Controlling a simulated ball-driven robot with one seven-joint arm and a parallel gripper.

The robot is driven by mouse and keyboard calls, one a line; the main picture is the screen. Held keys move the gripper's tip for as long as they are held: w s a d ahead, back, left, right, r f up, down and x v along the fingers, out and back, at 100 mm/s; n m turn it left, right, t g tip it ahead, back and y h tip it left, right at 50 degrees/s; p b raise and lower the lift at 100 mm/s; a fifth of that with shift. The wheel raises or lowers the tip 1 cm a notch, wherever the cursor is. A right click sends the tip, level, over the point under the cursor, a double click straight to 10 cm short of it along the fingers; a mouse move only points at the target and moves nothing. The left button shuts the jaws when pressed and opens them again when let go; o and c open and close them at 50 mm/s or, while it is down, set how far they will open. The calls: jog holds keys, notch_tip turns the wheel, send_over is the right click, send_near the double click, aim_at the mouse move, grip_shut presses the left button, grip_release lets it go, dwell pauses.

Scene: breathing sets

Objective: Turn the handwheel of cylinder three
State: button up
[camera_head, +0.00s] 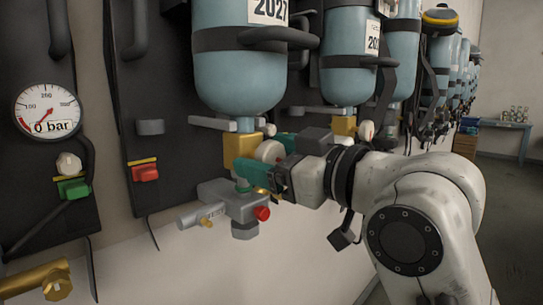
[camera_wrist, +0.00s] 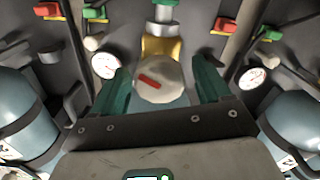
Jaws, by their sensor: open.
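An off-white round handwheel (camera_wrist: 158,84) with a red bar on its face sits in front of a yellow valve body (camera_wrist: 162,47) in the wrist view. In the head view the handwheel (camera_head: 268,151) is partly hidden by my gripper. The valve is below a blue cylinder (camera_head: 240,75) labelled 2027; no cylinder number is readable. My gripper (camera_wrist: 161,68) is open, with one green finger on each side of the handwheel. Small gaps seem to show between fingers and wheel; contact cannot be told. In the head view my gripper (camera_head: 268,155) reaches in from the right.
A grey regulator block (camera_head: 232,205) with a red knob is just below my gripper. A second blue cylinder (camera_head: 350,60) has its own handwheel (camera_head: 366,130) close by. A gauge (camera_head: 46,109) reads 0 bar at the left. Floor is free at the far right, before a table (camera_head: 507,126).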

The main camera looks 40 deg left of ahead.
jog(key=shift+d, duration=0.1)
jog(key=d+b, duration=0.1)
jog(key=d, duration=0.9)
jog(key=shift+s+d, duration=0.3)
jog(key=shift+s, duration=0.1)
dwell(3.9)
jog(key=a+m+p, duration=0.3)
jog(key=m+p, duration=0.4)
jog(key=m, duration=0.3)
jog(key=a+m+p, duration=0.4)
jog(key=m+p, duration=0.3)
jog(key=m, duration=0.3)
jog(key=a+m+p, duration=0.3)
jog(key=m+p, duration=0.4)
jog(key=m, duration=0.3)
jog(key=shift+w+a+f, duration=0.15)
jog(key=shift+w+a, duration=0.15)
jog(key=shift+w, duration=0.1)
